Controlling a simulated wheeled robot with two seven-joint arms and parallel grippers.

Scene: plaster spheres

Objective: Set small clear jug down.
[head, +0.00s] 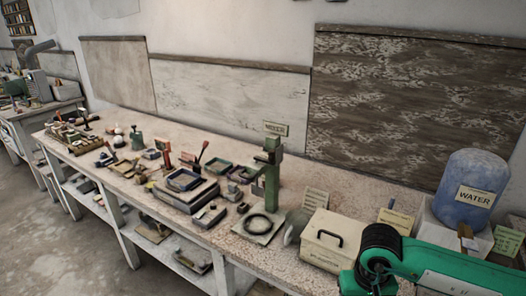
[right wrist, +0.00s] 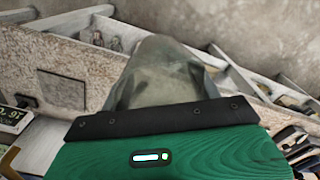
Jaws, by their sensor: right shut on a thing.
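The small clear jug (right wrist: 163,72) fills the upper middle of the right wrist view as a greyish, see-through shape. My right gripper (right wrist: 162,118) shows there as a green body with a dark bar across its front edge, directly before the jug. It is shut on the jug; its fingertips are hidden. In the head view my green right arm comes in at the lower right, and I cannot make out its fingers or the held jug there. I cannot tell whether the jug touches a surface. My left gripper is not in view.
A cream box with a black handle (head: 326,240) stands on the long bench (head: 275,242) beside my right arm. A greyish rounded thing (head: 294,228) is left of it. A blue water container (head: 470,188) stands at right. A green stand (head: 271,180) and several trays occupy the bench.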

